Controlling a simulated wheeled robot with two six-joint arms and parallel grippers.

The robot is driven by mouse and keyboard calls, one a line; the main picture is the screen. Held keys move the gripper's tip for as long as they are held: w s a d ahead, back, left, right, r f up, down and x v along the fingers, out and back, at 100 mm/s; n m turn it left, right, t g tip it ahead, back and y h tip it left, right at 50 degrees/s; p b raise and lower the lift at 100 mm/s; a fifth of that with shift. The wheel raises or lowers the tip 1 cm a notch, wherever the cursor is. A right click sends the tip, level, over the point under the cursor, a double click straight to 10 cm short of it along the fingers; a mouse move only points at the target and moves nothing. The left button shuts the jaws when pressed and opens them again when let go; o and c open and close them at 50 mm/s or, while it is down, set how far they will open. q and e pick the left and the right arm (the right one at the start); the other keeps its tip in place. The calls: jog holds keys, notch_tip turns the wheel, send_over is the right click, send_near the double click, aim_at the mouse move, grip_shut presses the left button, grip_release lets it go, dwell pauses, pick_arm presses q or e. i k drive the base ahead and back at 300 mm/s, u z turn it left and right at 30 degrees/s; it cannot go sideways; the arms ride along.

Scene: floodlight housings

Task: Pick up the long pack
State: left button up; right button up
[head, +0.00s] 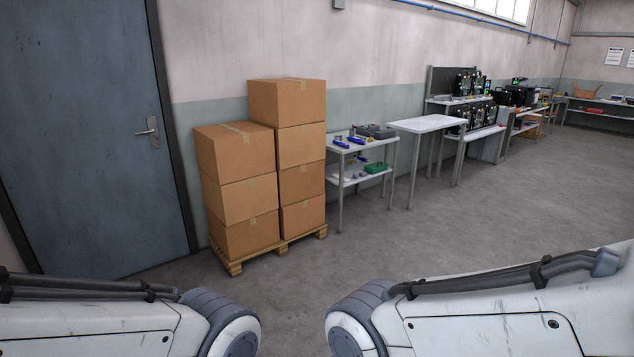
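I cannot make out a long pack in the head view. Small blue items (356,141) and a dark grey case (376,131) sit on the top of a two-level shelf table (362,150). A green item (377,168) is on its lower level. They are too small to identify surely. My two arms show at the bottom left and bottom right, but neither gripper is in the picture.
Cardboard boxes (236,164) are stacked on a wooden pallet (235,267) by a blue-grey door (85,130). A bare white table (428,124) stands right of the shelf table. Workbenches with black equipment (478,121) line the wall beyond. The floor (480,215) at centre and right is clear.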

aim_at(339, 143)
jog(key=z, duration=0.65)
jog(key=i, duration=1.9)
jog(key=z, duration=0.15)
jog(key=i, duration=2.05)
jog(key=u, duration=0.65)
jog(key=i, duration=0.65)
jog(key=u, duration=0.25)
